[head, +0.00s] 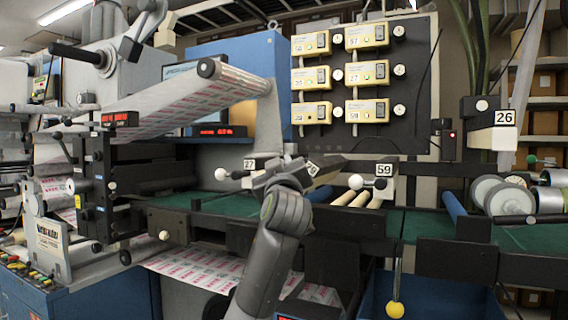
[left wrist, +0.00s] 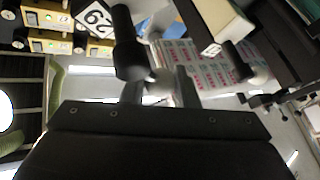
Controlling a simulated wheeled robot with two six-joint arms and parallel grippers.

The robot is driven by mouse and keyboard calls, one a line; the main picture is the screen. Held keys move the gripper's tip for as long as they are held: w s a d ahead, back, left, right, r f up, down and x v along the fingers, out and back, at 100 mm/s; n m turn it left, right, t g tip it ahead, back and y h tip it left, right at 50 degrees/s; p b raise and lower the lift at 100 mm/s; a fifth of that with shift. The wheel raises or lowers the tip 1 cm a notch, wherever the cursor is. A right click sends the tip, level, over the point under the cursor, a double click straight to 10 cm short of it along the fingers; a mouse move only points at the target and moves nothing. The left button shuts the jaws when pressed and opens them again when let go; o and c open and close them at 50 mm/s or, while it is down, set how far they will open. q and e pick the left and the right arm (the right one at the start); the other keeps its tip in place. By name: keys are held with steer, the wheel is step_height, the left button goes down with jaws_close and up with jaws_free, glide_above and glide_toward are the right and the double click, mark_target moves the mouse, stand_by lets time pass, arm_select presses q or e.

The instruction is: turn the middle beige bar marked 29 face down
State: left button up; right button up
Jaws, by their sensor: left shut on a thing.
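The middle bar's white label, reading 29 in the left wrist view (left wrist: 97,18), shows tilted in the head view (head: 313,170); the bar's beige body is mostly hidden there behind my gripper. My left gripper (head: 291,166) is at this bar. In the left wrist view its two fingers (left wrist: 160,88) are shut on the bar's white ball knob (left wrist: 158,80), beside a black cylindrical part (left wrist: 130,55). Whether the bar has turned is hard to tell. My right gripper is not in view.
Similar bars with white ball knobs stand on either side, marked 27 (head: 248,164) and 59 (head: 383,170). A dark rail (head: 350,220) runs in front. A panel of beige numbered boxes (head: 366,75) stands behind.

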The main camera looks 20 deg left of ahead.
arm_select(q)
steer(key=shift+a+f+n+g+y, duration=0.15)
steer(key=shift+f+n+g+y, duration=0.2)
steer(key=shift+n+g, duration=0.55)
steer(key=shift+a+f+n+g+p, duration=0.15)
steer(key=shift+f+n+g+p, duration=0.25)
steer(key=shift+n, duration=0.7)
steer(key=shift+a+f+n+g+p, duration=0.1)
steer(key=shift+f+n+g+p, duration=0.2)
steer(key=shift+n, duration=0.3)
steer(key=shift+f+n+g+h+p, duration=0.35)
steer(key=shift+f+n+g+h, duration=0.15)
steer(key=shift+n, duration=0.3)
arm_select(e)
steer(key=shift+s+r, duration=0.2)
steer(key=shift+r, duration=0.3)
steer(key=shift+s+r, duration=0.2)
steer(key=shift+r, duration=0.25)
arm_select(q)
steer(key=o, duration=1)
steer(key=shift+c, duration=0.2)
